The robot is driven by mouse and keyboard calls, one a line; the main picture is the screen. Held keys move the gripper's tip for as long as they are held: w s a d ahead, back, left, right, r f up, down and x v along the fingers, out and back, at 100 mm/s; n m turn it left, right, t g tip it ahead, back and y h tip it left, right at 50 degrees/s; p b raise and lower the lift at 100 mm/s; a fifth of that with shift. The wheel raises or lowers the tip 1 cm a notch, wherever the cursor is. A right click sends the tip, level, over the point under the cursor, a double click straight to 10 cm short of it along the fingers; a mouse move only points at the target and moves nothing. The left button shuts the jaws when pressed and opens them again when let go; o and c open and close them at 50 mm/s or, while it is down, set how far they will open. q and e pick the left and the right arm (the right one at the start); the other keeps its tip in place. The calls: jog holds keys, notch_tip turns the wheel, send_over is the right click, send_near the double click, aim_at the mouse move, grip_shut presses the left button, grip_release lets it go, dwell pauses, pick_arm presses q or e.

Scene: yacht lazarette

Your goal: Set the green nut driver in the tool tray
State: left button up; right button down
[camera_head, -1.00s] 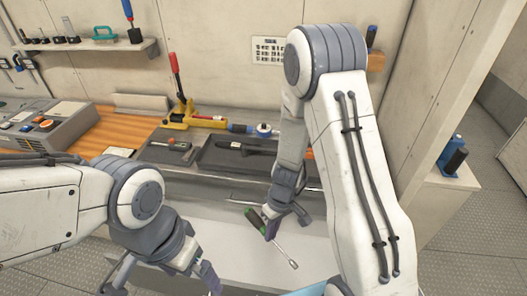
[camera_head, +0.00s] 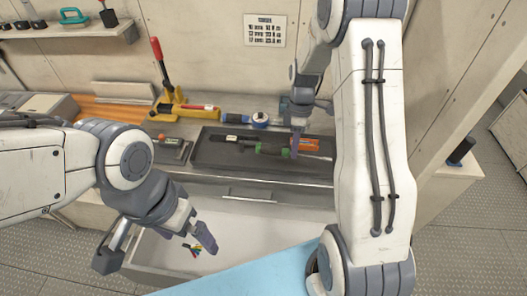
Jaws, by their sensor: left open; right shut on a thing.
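The green nut driver (camera_head: 269,149) has a green and dark handle and lies roughly level across the dark tool tray (camera_head: 215,163) on the workbench. My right gripper (camera_head: 295,150) points down over the tray and is shut on the nut driver. I cannot tell whether the driver touches the tray floor. The gripper hides part of it. My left gripper (camera_head: 160,250) is open and empty, low on the left in front of the bench, above the open drawer.
The tray also holds an orange-handled tool (camera_head: 306,144) and a dark tool. A smaller tray (camera_head: 172,149) and a yellow tool with a red lever (camera_head: 165,105) stand nearby. The open drawer (camera_head: 255,238) holds small coloured pieces (camera_head: 192,249). A light-blue surface (camera_head: 235,275) is in front.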

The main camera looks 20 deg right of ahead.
jog(key=p, duration=0.5)
send_over(262, 165)
jog(key=shift+n, duration=0.4)
jog(key=f, duration=0.6)
jog(key=shift+w+d+f, duration=0.15)
jog(key=shift+w+d, duration=0.15)
jog(key=shift+w, duration=0.05)
jog(key=shift+f+p, duration=1.1)
jog(key=shift+f, duration=1)
